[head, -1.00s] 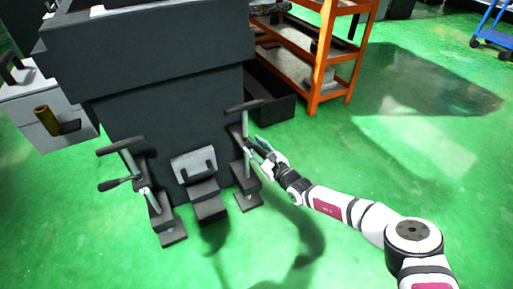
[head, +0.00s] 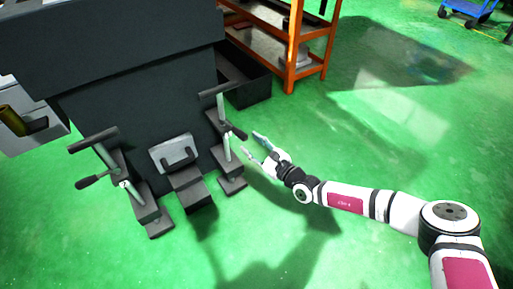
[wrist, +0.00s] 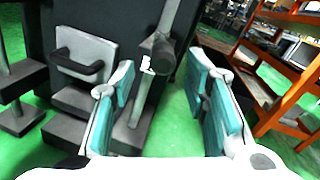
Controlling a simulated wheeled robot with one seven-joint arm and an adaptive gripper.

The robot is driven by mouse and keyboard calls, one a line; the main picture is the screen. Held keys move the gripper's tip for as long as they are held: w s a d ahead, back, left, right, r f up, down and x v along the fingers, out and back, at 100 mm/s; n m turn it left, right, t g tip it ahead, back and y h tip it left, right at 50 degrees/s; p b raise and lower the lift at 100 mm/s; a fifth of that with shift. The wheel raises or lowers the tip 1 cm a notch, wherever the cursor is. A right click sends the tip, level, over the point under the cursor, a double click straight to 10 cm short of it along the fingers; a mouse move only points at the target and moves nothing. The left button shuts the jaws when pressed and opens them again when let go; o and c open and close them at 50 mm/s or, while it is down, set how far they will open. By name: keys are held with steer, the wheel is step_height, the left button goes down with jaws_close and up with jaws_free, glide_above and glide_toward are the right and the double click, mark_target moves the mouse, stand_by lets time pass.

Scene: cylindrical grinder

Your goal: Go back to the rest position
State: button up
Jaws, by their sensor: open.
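My gripper (head: 255,145) is open and empty, just to the right of the right-hand clamp stand (head: 227,150) in the head view. In the wrist view my gripper's teal-padded fingers (wrist: 160,105) are spread apart. The post of the stand (wrist: 150,85) and its dark round handle end show between and beyond them. From these views I see a gap between the fingers and the post in the head view.
The dark grinder body (head: 140,100) stands behind the stands. A left stand (head: 120,180) and a grey block with a handle (head: 180,165) are beside it. An orange shelf (head: 293,55) stands at the back.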

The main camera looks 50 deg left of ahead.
steer(key=shift+d, duration=0.9)
